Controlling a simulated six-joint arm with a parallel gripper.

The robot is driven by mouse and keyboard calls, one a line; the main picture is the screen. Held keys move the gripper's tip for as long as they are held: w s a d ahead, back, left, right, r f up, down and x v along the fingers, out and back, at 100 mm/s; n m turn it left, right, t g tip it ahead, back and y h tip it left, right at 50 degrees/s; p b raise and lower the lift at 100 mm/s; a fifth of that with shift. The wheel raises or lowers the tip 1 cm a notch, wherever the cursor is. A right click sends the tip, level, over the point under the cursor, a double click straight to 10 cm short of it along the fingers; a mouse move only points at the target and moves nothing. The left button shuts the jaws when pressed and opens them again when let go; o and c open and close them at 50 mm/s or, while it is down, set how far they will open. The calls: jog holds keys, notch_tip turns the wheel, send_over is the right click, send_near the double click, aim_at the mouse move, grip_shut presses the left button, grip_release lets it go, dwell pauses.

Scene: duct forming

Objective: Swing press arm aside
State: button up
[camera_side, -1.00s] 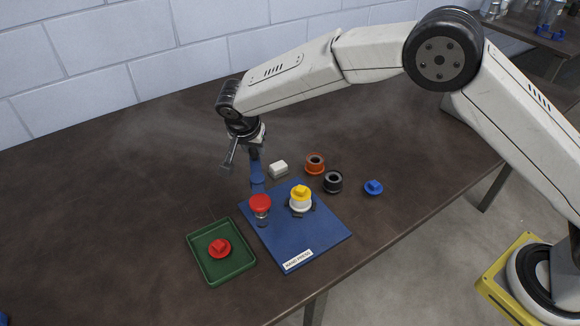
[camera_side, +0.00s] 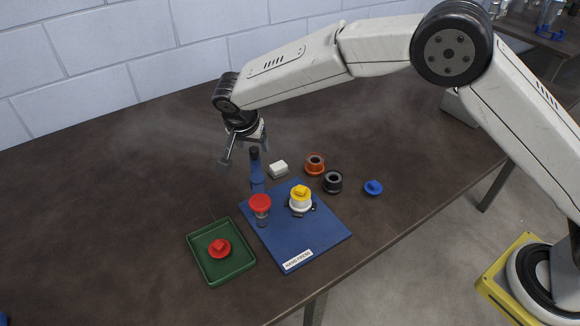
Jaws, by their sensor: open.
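The hand press has a flat blue base (camera_side: 305,235) with a white label at its front edge. A red knob (camera_side: 260,203) on a clear or grey stem is in front of the post, at the left of the base; the press arm's link to the post is hard to make out. A white part with a yellow piece on top (camera_side: 300,195) sits on the base, right of the red knob and apart from it. My gripper (camera_side: 241,156) is open and empty, above and just behind the post.
A green tray (camera_side: 244,266) holding a red piece (camera_side: 219,248) is at the left. A white block (camera_side: 279,169), an orange ring (camera_side: 315,163), a black ring (camera_side: 333,181) and a blue piece (camera_side: 374,187) lie behind and right.

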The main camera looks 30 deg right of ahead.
jog(key=shift+v, duration=2.95)
jog(key=s+d+f+n+y, duration=0.1)
jog(key=s+d+n, duration=0.3)
jog(key=s+d, duration=0.7)
jog(key=s+d+f+n+y, duration=0.2)
jog(key=s+d+n, duration=0.3)
jog(key=s+d, duration=0.7)
jog(key=s+f, duration=0.1)
jog(key=s, duration=0.1)
jog(key=shift+s+d, duration=0.25)
jog(key=shift+s, duration=0.15)
